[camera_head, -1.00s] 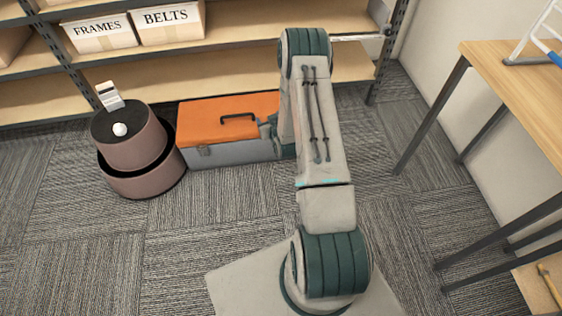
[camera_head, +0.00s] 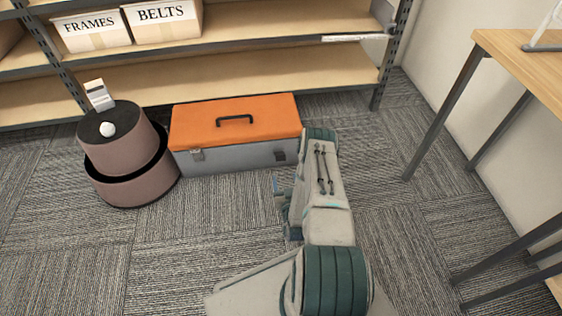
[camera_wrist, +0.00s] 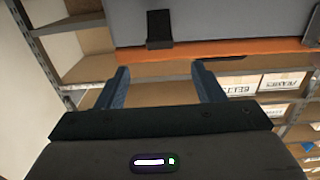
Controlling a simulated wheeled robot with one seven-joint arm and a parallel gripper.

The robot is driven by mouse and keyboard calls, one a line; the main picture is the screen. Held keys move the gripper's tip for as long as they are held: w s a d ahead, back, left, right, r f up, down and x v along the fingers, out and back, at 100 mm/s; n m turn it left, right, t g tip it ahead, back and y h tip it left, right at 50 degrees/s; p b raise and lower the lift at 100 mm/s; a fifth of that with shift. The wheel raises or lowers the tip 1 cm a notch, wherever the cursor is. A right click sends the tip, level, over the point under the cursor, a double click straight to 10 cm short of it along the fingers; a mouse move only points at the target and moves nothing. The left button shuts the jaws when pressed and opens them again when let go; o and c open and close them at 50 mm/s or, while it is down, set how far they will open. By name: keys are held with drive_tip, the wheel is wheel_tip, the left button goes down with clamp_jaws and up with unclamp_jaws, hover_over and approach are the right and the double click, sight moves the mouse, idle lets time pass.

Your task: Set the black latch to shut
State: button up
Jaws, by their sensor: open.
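The toolbox has an orange lid (camera_head: 235,118) lying closed on a grey body (camera_head: 235,159). The black latch (camera_head: 280,154) is on the right of its front wall; a silver latch (camera_head: 197,155) is on the left. In the wrist view, which is upside down, the black latch (camera_wrist: 159,27) lies on the grey wall by the orange lid edge. I cannot tell whether it catches the lid. My gripper (camera_wrist: 164,82) is open and empty, its two blue fingers apart, with the latch beyond the gap between them. In the head view my arm stands before the toolbox's right end.
A round brown two-tier stand (camera_head: 130,158) with a white item on top stands left of the toolbox. Shelving (camera_head: 260,72) with boxes marked FRAMES (camera_head: 92,32) and BELTS (camera_head: 163,20) is behind. A wooden table (camera_head: 515,48) is at right. Carpet in front is clear.

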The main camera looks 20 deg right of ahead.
sight(281, 159)
drive_tip(key=b+x, duration=0.3)
drive_tip(key=x, duration=0.6)
drive_tip(key=shift+w+d+f+b, duration=0.15)
drive_tip(key=shift+w+b, duration=0.2)
drive_tip(key=shift+w, duration=0.05)
drive_tip(key=shift+w+d, duration=0.15)
drive_tip(key=shift+w, duration=0.45)
